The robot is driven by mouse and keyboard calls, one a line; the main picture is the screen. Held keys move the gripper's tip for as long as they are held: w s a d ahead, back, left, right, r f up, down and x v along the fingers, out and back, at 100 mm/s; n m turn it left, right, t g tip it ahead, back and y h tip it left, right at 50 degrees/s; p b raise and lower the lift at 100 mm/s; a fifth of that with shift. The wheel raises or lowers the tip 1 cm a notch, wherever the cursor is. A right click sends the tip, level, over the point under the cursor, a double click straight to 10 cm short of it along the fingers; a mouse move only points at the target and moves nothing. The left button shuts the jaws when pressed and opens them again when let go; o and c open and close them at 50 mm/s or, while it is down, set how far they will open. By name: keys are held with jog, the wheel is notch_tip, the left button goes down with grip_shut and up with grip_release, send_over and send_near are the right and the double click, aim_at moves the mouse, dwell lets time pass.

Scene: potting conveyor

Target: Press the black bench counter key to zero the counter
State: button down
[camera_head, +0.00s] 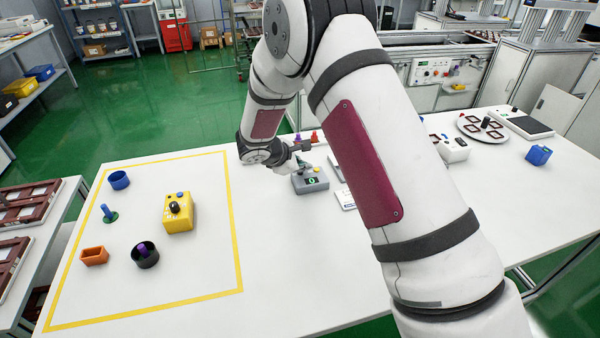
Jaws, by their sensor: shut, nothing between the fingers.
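The bench counter (310,180) is a small grey box with a green-lit display on its front face, standing on the white table near the middle of the view. A green patch shows at its top, close under my gripper. I cannot make out the black key; it is too small or hidden by the gripper. My gripper (304,163) is shut and empty, right at the back top edge of the counter. I cannot tell whether it touches the counter.
A white device (452,148) and blue block (538,155) stand right. The table's front middle is clear.

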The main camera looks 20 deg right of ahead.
aim_at(302, 175)
dwell(0.6)
jog(key=shift+r, duration=0.7)
jog(key=shift+r+p, duration=0.85)
jog(key=shift+r, duration=1.65)
jog(key=shift+r, duration=0.1)
jog(key=s+d+r+m+g+y, duration=0.1)
jog(key=s+d+r+m, duration=0.25)
jog(key=s+r, duration=0.55)
jog(key=s+d+r+m+g+y, duration=0.1)
jog(key=s+d+r+m, duration=0.1)
jog(key=s+r+m, duration=0.5)
jog(key=s+a+r+m+y, duration=0.1)
jog(key=s+m, duration=0.1)
jog(key=s, duration=0.6)
jog(key=s+a+r+m+t+y, duration=0.1)
jog(key=s+a+r+y, duration=0.1)
jog(key=s, duration=0.7)
jog(key=s+a+r+m+y, duration=0.2)
jog(key=s, duration=0.6)
jog(key=shift+s+a+r+m+t, duration=0.25)
jog(key=shift+m+t, duration=0.05)
jog(key=shift+m, duration=0.05)
